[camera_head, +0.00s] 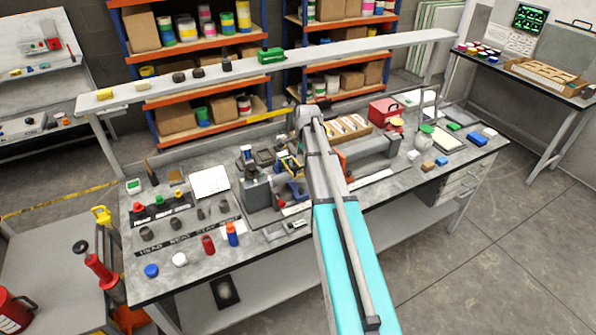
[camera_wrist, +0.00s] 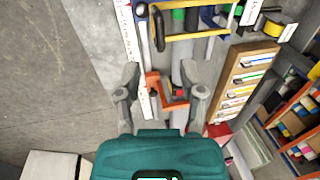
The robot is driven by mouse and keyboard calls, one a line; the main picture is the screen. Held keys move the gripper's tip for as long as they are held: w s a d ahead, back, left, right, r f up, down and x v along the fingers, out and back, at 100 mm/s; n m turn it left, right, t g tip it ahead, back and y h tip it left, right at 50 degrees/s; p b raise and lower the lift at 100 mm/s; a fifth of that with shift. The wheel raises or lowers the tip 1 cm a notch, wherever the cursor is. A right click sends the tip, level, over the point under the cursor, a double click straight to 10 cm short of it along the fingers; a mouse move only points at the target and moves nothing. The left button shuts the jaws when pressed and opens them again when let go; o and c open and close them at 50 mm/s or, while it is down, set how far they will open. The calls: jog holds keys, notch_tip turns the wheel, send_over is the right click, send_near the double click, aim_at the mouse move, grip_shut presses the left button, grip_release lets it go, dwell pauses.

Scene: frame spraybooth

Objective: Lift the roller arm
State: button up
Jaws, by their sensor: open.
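In the wrist view an orange angled bracket (camera_wrist: 174,103) with a small dark and red part lies between and beyond my fingers; it is likely the roller arm, but I cannot tell for sure. It sits by a grey cylindrical bar (camera_wrist: 186,75). My gripper (camera_wrist: 166,80) is open, one finger on each side of the bracket, with no clear contact. In the head view a bit of orange (camera_head: 341,160) shows beside the grey bench machine (camera_head: 372,150), partly behind my arm. My arm hides the gripper there.
A yellow frame (camera_wrist: 195,36) lies across the bar ahead of my fingers. A wooden tray (camera_wrist: 245,80) is to the right. On the bench, a grey vise-like block (camera_head: 257,192) and bottles (camera_head: 232,234) stand left of my arm; a red box (camera_head: 384,110) stands behind.

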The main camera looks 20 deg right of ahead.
aim_at(300, 168)
jog(key=shift+w+f+b, duration=0.2)
jog(key=shift+f+b, duration=0.7)
jog(key=shift+f, duration=0.1)
jog(key=shift+w+f+b, duration=0.2)
jog(key=shift+f+b, duration=0.75)
jog(key=shift+f, duration=0.05)
jog(key=shift+w+f+b, duration=0.2)
jog(key=shift+f+b, duration=0.7)
jog(key=shift+f, duration=0.1)
grip_shut()
